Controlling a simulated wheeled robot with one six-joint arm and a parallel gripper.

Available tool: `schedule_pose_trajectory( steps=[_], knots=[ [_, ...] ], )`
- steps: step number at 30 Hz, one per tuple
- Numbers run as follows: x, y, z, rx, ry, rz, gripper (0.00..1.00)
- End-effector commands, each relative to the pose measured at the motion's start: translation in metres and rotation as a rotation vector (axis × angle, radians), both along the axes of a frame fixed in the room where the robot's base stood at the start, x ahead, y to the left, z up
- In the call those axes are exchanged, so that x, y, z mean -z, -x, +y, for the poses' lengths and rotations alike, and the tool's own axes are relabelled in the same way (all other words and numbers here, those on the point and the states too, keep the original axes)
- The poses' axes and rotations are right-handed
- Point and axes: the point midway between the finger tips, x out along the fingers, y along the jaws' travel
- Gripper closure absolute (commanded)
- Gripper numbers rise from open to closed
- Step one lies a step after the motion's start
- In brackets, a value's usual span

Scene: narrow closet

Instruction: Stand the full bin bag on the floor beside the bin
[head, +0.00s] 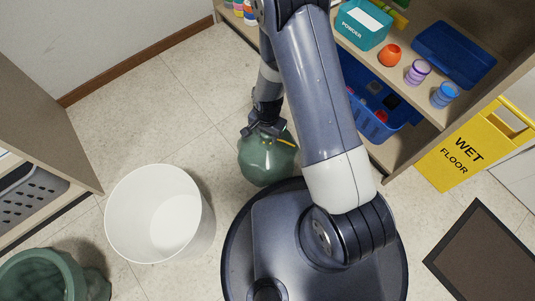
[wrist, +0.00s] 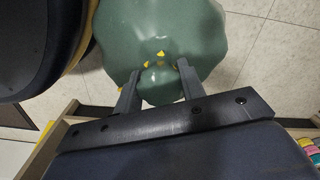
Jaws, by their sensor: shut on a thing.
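The full bin bag (head: 266,160) is a rounded green bundle with yellow ties near its top. My gripper (head: 267,126) is shut on its gathered top, and the bag hangs below the jaws roughly upright. In the wrist view the bag (wrist: 155,30) fills the top middle, with my gripper's fingers (wrist: 157,80) on either side of its neck. The white bin (head: 118,215) stands open and looks empty on the floor, left of the bag and apart from it. I cannot tell whether the bag's underside touches the floor; my base hides part of its lower edge.
A shelf with a crate (head: 12,205) is at left. Shelves at right hold a blue basket (head: 372,125) and cups. A yellow wet floor sign (head: 470,145) and dark mat (head: 490,260) are right. Floor (head: 180,110) behind the bin is clear.

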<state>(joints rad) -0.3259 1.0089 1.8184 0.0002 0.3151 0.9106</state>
Motion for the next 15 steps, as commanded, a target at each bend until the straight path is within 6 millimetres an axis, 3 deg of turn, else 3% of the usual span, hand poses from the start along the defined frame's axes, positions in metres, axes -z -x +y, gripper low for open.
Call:
schedule_pose_trajectory(
  steps=[3,11,15],
  knots=[
    [0.023,0.000,0.000,0.000,0.000,0.000,1.00],
    [0.039,-0.001,0.000,-0.001,-0.001,-0.002,1.00],
    [0.057,0.000,0.000,-0.001,0.000,0.000,1.00]
  ],
)
